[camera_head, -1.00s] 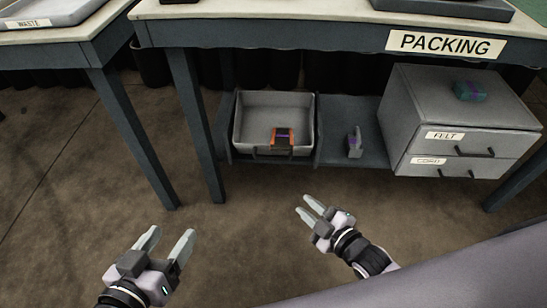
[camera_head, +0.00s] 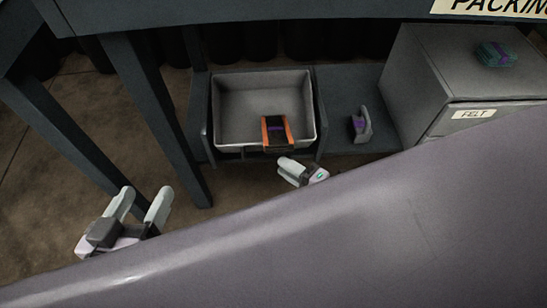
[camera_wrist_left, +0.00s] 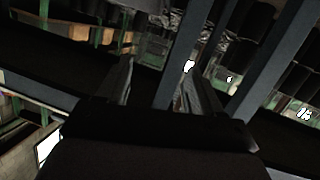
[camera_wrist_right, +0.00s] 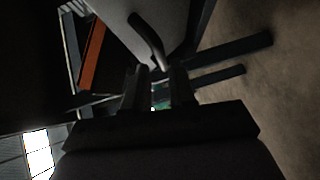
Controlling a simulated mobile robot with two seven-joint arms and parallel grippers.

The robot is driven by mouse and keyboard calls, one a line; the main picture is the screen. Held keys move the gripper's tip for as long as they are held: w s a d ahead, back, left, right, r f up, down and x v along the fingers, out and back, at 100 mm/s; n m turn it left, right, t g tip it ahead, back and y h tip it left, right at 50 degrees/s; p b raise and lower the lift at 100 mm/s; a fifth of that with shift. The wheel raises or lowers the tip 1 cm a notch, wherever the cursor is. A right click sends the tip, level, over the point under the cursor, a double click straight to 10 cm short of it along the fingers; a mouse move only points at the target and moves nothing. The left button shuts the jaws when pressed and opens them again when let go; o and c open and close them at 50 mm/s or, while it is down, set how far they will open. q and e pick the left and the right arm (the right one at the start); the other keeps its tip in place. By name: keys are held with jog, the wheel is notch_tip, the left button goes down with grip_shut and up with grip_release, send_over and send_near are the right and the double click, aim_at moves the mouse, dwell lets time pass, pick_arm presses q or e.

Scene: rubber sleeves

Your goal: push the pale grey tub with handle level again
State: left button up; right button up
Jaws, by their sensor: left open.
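The pale grey tub (camera_head: 236,97) sits on the low shelf under the packing table. I cannot tell its exact tilt. My left gripper (camera_head: 143,200) is open and empty, left of the shelf.
A small grey object with a purple patch (camera_head: 360,125) stands on the shelf right of the tub. A grey drawer cabinet (camera_head: 425,70) carries a teal and purple bundle (camera_head: 495,54). Table legs (camera_head: 150,110) stand left of the shelf. My own body covers the lower right.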

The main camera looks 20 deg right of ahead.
pick_arm(q)
jog(key=shift+s+a+m+t+b, duration=0.2)
jog(key=shift+a+m+t+b, duration=0.2)
jog(key=shift+a+b, duration=0.25)
pick_arm(e)
jog(key=x, duration=0.4)
jog(key=shift+w+a, duration=0.15)
jog(key=shift+w, duration=0.05)
pick_arm(q)
jog(key=shift+d, duration=0.1)
pick_arm(e)
jog(key=shift+c, duration=0.3)
